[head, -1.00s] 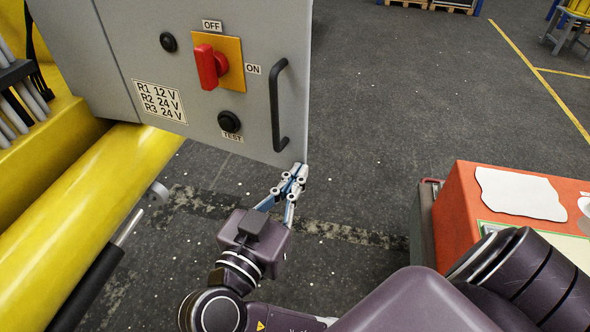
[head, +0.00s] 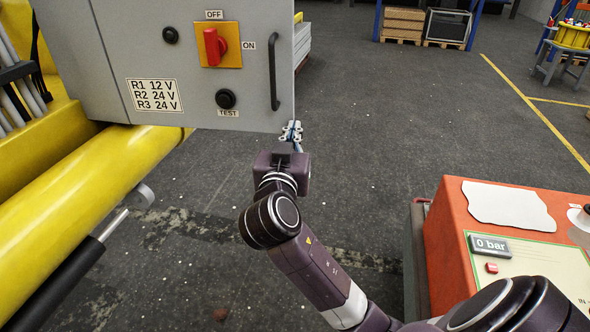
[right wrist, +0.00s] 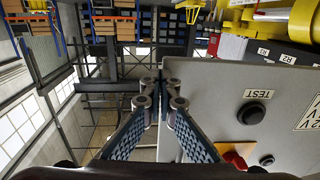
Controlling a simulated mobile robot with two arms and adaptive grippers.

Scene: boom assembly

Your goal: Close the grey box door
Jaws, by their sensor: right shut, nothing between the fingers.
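The grey box door (head: 190,80) shows at the upper left of the head view, with a red switch (head: 213,45), a TEST button (head: 226,98) and a dark vertical handle (head: 274,72) near its right edge. How far open it stands, I cannot tell. My right gripper (head: 291,130) is shut and empty at the door's lower right corner. In the right wrist view, its fingertips (right wrist: 160,92) are together beside the door's edge, with the door panel (right wrist: 215,90) on the right. Contact is unclear. My left gripper is not in view.
A yellow boom (head: 75,215) lies below the box at the left. An orange-red cabinet (head: 440,235) with a 0 bar display stands at the lower right. Pallets (head: 401,25) lie far back. The dark floor between boom and cabinet is clear.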

